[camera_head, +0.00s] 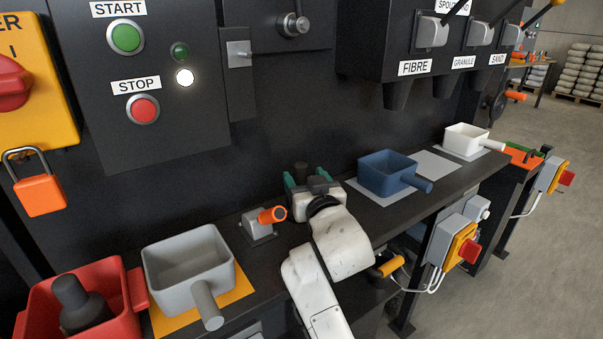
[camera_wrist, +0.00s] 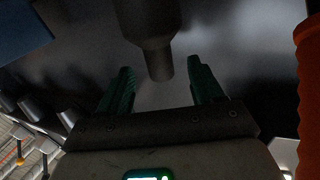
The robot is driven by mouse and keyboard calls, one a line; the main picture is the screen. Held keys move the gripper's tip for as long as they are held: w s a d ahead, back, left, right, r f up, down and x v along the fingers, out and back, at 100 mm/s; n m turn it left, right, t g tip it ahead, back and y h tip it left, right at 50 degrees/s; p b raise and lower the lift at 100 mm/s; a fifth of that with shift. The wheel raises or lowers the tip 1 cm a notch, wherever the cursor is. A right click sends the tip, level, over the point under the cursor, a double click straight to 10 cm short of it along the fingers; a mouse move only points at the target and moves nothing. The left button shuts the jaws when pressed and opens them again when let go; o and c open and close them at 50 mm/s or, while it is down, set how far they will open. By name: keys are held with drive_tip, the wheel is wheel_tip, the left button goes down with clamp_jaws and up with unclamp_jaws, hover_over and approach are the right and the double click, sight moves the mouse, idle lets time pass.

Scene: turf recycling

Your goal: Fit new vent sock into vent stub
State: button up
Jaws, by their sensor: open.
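My gripper (camera_head: 306,177) is open above the dark bench, with its green fingers pointing away from the head camera. In the wrist view the open fingers (camera_wrist: 161,68) stand on either side of the narrow lower end of a dark grey stepped cylinder (camera_wrist: 147,28). I cannot tell whether they touch it, or whether it is the vent sock, the vent stub or both together. Only its dark top (camera_head: 301,168) shows in the head view, behind the gripper. A similar dark stepped piece (camera_head: 72,292) stands in the red bin (camera_head: 122,303) at lower left.
An orange-handled fitting (camera_head: 270,215) is close left of my gripper; its orange also shows in the wrist view (camera_wrist: 308,90). Along the bench stand a grey scoop (camera_head: 187,258), a blue scoop (camera_head: 386,172) and a white scoop (camera_head: 466,138). The dark machine panel (camera_head: 270,150) rises behind.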

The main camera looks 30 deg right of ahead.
drive_tip(key=v, duration=0.7)
drive_tip(key=shift+s, duration=0.2)
drive_tip(key=shift+a, duration=0.1)
